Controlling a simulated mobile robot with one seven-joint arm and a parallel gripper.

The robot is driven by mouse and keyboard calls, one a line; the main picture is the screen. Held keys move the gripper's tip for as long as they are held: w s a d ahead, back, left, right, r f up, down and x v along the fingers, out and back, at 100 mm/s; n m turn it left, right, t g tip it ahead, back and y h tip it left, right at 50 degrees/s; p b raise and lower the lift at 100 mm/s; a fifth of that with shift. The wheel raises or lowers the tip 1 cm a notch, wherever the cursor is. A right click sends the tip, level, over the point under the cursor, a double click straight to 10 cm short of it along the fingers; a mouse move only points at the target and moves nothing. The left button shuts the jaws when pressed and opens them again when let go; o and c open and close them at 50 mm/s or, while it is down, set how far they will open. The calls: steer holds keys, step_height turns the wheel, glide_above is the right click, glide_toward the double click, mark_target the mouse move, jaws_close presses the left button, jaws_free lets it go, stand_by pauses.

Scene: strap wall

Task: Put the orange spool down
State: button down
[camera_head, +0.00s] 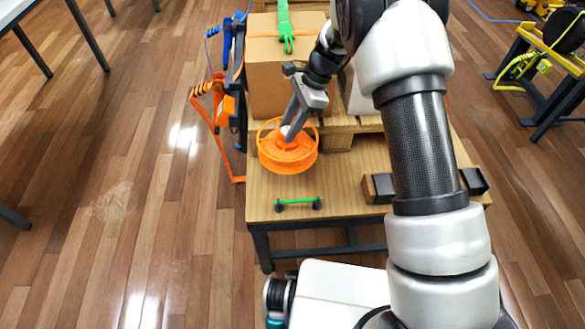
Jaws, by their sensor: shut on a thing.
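The orange spool (279,161) is at the left side of the wooden table (345,195), in front of a cardboard box. My gripper (288,135) comes down from the upper right and is shut on the orange spool at its top. The spool is roughly level, its round flange facing up. I cannot tell whether its underside touches the table top or hangs just above it. My gripper hides part of the spool's hub.
A cardboard box (268,75) with a green strap (284,22) stands behind the spool. Orange straps (207,112) hang off the table's left side. A green bar with dark ends (298,203) lies in front. Dark-ended blocks (378,188) lie to the right. Bare table lies between.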

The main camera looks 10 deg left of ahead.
mark_target(304, 134)
step_height(304, 134, down, 14)
steer(key=b, duration=0.2)
steer(key=shift+r, duration=0.2)
steer(key=shift+b, duration=0.3)
steer(key=shift+f, duration=0.2)
steer(key=c, duration=1.2)
jaws_free()
steer(key=p+v, duration=0.2)
steer(key=v, duration=1)
steer(key=shift+r, duration=0.3)
